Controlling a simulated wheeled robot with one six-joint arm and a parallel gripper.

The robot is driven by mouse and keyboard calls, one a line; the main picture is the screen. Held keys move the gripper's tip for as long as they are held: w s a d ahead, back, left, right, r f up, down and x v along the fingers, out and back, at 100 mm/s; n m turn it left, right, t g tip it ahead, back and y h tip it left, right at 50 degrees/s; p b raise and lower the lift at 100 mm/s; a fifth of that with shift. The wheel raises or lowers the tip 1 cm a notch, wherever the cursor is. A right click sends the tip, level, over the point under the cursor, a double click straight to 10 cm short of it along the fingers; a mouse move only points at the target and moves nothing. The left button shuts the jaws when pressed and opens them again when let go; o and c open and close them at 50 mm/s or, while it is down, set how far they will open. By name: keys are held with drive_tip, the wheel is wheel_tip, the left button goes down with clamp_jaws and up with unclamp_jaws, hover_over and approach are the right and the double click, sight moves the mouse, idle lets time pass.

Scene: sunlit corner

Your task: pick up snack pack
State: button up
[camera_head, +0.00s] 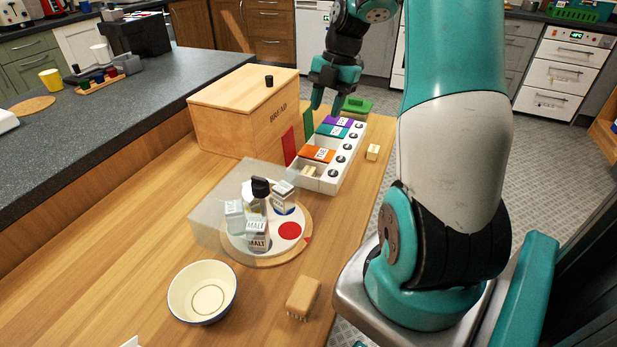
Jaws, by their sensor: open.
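A white divided tray (328,183) lies on the wooden counter beside the bread box. It holds an orange pack (318,154), a teal pack (331,131) and a purple pack (338,121), each with a small label too small to read. Small pale pieces (309,170) lie in its nearest compartment. I cannot tell which item is the snack pack. My gripper (328,101) is open and points down over the far end of the tray, near the purple pack. Nothing shows between its fingers. Whether it touches anything is unclear.
A wooden bread box (235,115) stands close left of the tray. A green item (357,106) is behind it, and a small pale block (373,152) is to its right. A round turntable with cartons (257,236), a bowl (202,292) and a brush (302,297) are nearer.

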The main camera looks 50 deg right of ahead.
sight(308, 170)
drive_tip(key=x, duration=1.6)
drive_tip(key=shift+s+a+f, duration=0.1)
drive_tip(key=shift+a+f, duration=0.1)
drive_tip(key=shift+f, duration=0.05)
drive_tip(key=c, duration=0.6)
